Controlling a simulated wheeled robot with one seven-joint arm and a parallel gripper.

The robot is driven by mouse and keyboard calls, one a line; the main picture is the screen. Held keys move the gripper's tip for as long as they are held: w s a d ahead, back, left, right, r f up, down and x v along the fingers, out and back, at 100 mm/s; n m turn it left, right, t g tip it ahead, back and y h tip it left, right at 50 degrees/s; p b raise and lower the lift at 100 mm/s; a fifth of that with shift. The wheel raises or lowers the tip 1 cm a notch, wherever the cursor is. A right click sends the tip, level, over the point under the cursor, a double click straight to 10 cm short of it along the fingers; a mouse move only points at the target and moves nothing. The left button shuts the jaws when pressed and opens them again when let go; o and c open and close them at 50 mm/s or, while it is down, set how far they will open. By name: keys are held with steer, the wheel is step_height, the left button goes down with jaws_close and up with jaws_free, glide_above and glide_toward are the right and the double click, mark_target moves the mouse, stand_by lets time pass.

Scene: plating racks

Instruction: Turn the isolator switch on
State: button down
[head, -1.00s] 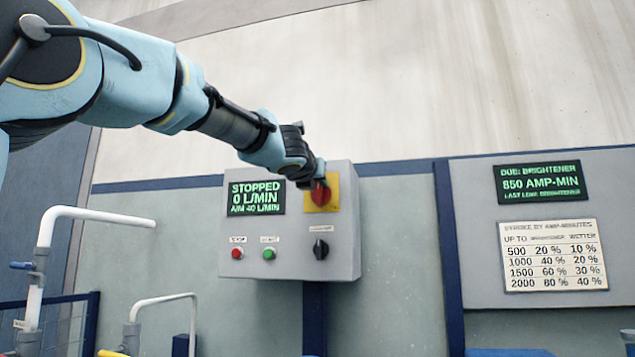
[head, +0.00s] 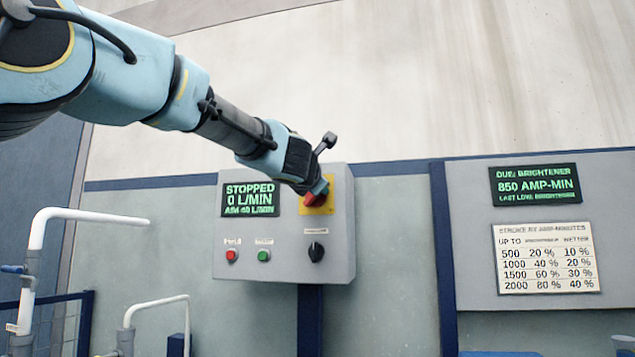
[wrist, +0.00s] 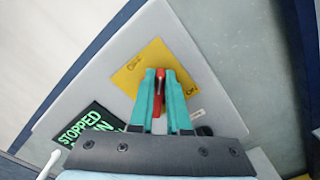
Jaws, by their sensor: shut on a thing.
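The isolator switch is a red handle (head: 316,199) on a yellow plate (head: 330,198) at the upper right of the grey control box (head: 341,246). In the wrist view the red handle (wrist: 160,88) stands between the two teal fingers of my gripper (wrist: 160,82), on the yellow plate (wrist: 135,72). My gripper (head: 318,190) is shut on the handle. In the head view my gripper hides part of the handle. The box display (head: 250,199) reads STOPPED, 0 L/MIN, AIM 40 L/MIN.
Below the display are a red button (head: 231,256), a green button (head: 264,255) and a black knob (head: 316,252). To the right is a panel with a due-brightener display (head: 537,184) and a printed table (head: 546,258). White pipes (head: 90,213) stand at lower left.

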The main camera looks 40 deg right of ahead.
steer(key=shift+s+d+f+m+p, duration=0.1)
steer(key=shift+f+m+p, duration=0.25)
steer(key=shift+m, duration=1.15)
steer(key=shift+s+d+f+m+p, duration=0.15)
steer(key=shift+f+m+p, duration=0.2)
steer(key=shift+m, duration=1.15)
steer(key=shift+s+a+f+m+p, duration=0.15)
steer(key=shift+m+p, duration=0.3)
steer(key=shift+m, duration=1.05)
steer(key=shift+d+f, duration=0.1)
steer(key=c, duration=0.9)
jaws_free()
steer(key=shift+w, duration=0.1)
steer(key=b+v, duration=0.2)
steer(key=v, duration=0.8)
steer(key=shift+s+a, duration=0.2)
steer(key=shift+a, duration=0.15)
